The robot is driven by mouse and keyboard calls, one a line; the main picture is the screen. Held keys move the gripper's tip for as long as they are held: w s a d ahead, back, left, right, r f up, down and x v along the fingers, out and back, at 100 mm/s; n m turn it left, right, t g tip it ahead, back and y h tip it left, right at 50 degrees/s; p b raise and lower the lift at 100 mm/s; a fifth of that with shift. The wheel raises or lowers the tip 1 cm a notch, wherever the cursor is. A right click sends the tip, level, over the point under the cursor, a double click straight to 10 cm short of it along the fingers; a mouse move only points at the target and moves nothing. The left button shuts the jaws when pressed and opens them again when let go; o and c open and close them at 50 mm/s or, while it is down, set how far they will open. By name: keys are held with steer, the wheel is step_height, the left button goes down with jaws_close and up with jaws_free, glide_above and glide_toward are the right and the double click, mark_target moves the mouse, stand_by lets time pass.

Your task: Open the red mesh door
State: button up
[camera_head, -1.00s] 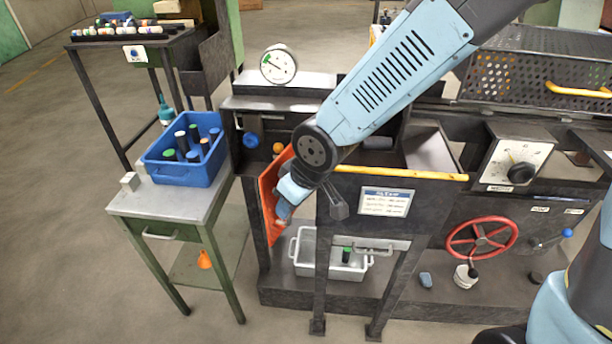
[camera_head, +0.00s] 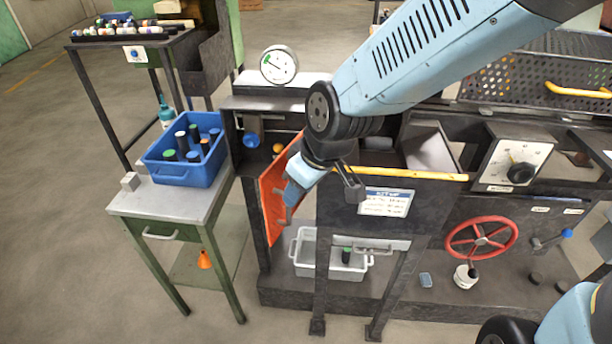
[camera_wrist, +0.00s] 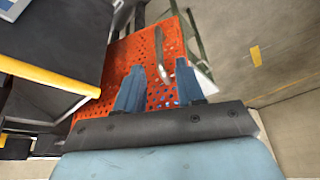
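The red mesh door (camera_head: 271,212) is an orange-red perforated panel at the left part of the furnace front, seen at an angle in the head view. My arm covers part of it. In the wrist view the door (camera_wrist: 118,62) fills the middle, with a grey bar handle (camera_wrist: 160,48) on its face. My gripper (camera_wrist: 160,68) has its two blue fingers apart, one on each side of the handle's lower end. Contact with the handle or door cannot be told. In the head view my gripper (camera_head: 291,192) is in front of the door, its fingertips partly unclear.
A yellow rail (camera_head: 400,174) runs along the furnace front right of the door. A green-legged table (camera_head: 125,202) with a blue bin (camera_head: 182,174) stands close at left. A white bin (camera_head: 301,262) sits low behind the legs. Open floor lies at front left.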

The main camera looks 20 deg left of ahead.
steer(key=shift+v, duration=2.05)
steer(key=shift+s, duration=0.1)
steer(key=w+d+r+m+t+h, duration=0.1)
steer(key=w+d+r+m+t, duration=0.2)
steer(key=d, duration=0.7)
steer(key=w+d+r+m+h, duration=0.1)
steer(key=w+d+r+m, duration=0.3)
steer(key=d, duration=0.5)
steer(key=s+d+r+m+h, duration=0.1)
steer(key=s+d+r+m, duration=0.1)
steer(key=d, duration=0.6)
steer(key=s+d+r+m+t+h, duration=0.1)
steer(key=s+d+r+m, duration=0.2)
steer(key=d, duration=0.6)
steer(key=shift+s+d+r+m, duration=0.2)
steer(key=shift+s+r+m, duration=0.1)
steer(key=shift+m, duration=0.5)
